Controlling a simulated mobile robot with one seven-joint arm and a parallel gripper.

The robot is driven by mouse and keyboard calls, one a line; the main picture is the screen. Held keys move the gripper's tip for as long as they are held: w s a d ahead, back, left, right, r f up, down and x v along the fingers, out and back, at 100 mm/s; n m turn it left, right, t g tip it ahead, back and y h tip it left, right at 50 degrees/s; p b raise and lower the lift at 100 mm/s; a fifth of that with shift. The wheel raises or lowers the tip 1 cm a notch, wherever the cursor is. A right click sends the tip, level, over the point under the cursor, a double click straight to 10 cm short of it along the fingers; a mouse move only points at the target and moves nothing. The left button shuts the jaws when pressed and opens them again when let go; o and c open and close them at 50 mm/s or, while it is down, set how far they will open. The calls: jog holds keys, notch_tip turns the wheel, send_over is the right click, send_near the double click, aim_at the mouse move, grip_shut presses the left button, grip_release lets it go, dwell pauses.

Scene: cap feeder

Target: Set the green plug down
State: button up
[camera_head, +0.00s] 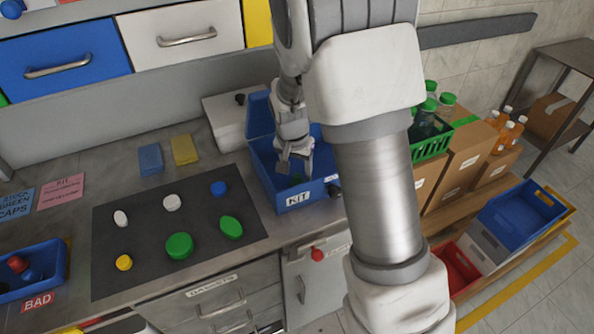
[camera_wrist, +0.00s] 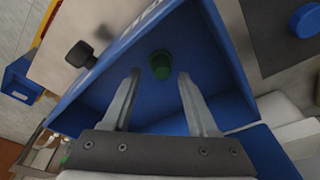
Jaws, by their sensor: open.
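The green plug (camera_wrist: 160,64) sits in the blue kit bin (camera_wrist: 88,88), on what looks like its floor. It shows between and just past the tips of my gripper (camera_wrist: 159,74) in the wrist view. The two fingers are spread apart, with a gap on both sides of the plug. In the head view my gripper (camera_head: 294,164) reaches down into the kit bin (camera_head: 297,201), and only a small dark green bit of the plug (camera_head: 297,179) shows under it. My arm hides part of the bin's right side.
A dark mat (camera_head: 150,225) left of the bin holds several white, blue, yellow and green caps. A blue BAD bin (camera_head: 52,272) stands at far left. Blue and yellow pads (camera_head: 150,159) lie behind the mat. A green crate (camera_head: 432,146) with bottles is at right.

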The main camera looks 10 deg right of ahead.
jog(key=p+v, duration=0.1)
jog(key=v, duration=1)
jog(key=s+r+n+t, duration=0.1)
jog(key=s+r+n, duration=0.1)
jog(key=s+r, duration=0.2)
jog(key=s+d+r+n+t, duration=0.1)
jog(key=s+r, duration=0.3)
jog(key=s, duration=0.6)
jog(key=s+r+n+t+y, duration=0.1)
jog(key=s+r+n, duration=0.2)
jog(key=s, duration=0.5)
jog(key=shift+d+r+n+t, duration=0.25)
jog(key=shift+r+n+t, duration=0.05)
jog(key=shift+r, duration=0.25)
